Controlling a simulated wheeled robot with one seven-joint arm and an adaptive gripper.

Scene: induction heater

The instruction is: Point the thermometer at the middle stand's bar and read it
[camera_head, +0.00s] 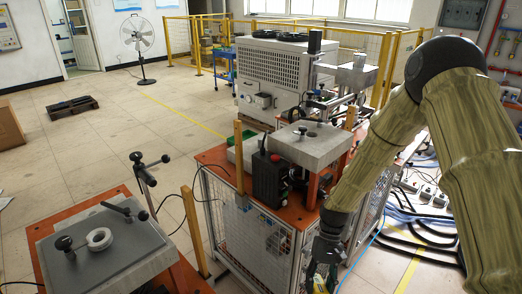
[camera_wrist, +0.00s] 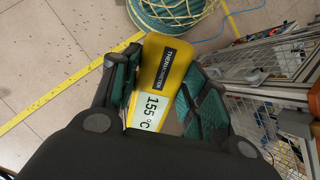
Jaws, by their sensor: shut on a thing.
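My gripper (camera_head: 325,258) hangs low beside the middle station's mesh side in the head view. In the wrist view its green-padded fingers (camera_wrist: 160,88) are shut on the yellow and black thermometer (camera_wrist: 165,65). The thermometer's pale display (camera_wrist: 148,110) reads 155 °C. Only a small yellow part of it shows near the bottom edge of the head view. The middle station (camera_head: 300,147) has a grey slab top with a dark hole. I cannot pick out its bar for certain, nor tell where the thermometer points.
A left table (camera_head: 55,262) carries a pale ring (camera_head: 99,238) and black-knobbed bars. Yellow posts (camera_head: 193,228) and mesh panels stand near my gripper. Open floor lies at the left.

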